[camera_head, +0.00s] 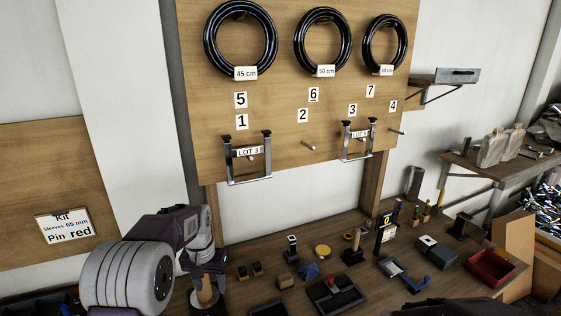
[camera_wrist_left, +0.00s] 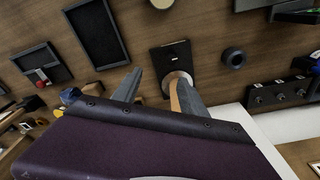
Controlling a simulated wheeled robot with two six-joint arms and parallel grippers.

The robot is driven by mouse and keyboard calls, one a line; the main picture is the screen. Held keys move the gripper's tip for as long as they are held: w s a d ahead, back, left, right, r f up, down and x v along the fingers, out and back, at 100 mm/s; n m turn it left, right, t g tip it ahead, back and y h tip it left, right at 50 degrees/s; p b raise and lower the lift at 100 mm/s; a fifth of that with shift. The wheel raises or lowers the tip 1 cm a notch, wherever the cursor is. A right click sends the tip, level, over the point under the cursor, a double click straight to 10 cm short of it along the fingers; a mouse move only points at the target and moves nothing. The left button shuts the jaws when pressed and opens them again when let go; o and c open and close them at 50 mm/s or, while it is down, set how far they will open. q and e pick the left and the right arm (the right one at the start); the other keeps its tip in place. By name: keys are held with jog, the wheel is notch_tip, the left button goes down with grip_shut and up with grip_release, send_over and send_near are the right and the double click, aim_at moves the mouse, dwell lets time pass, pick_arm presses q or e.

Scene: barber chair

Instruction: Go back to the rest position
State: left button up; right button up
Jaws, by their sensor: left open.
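My left gripper (camera_head: 207,268) reaches in from the left over the workbench, pointing down. In the left wrist view its two fingers (camera_wrist_left: 159,88) are spread apart. A wooden upright piece (camera_head: 207,292) stands just below the gripper on a dark square base (camera_wrist_left: 170,56). In the wrist view this piece (camera_wrist_left: 175,92) shows close to the right-hand finger, which partly hides it; I cannot tell whether they touch. Nothing is visibly clamped. A dark purple part of my own body shows at the bottom right edge of the head view; my right gripper is not in view.
The workbench (camera_head: 250,292) carries small blocks, a yellow disc (camera_head: 322,251), dark trays (camera_head: 337,296), a blue-handled tool (camera_head: 413,285) and a red bin (camera_head: 490,268). A wooden board (camera_head: 290,100) with black rings and metal brackets (camera_head: 248,160) rises behind it. Space above the bench's middle is free.

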pick_arm(q)
jog(key=s+d+f, duration=0.2)
jog(key=s, duration=0.8)
jog(key=s+d+f, duration=0.1)
jog(key=s+f, duration=0.1)
jog(key=s, duration=0.9)
jog(key=shift+s+d+f+n, duration=0.25)
jog(key=shift+d+f+n, duration=0.05)
jog(key=shift+d+f, duration=0.1)
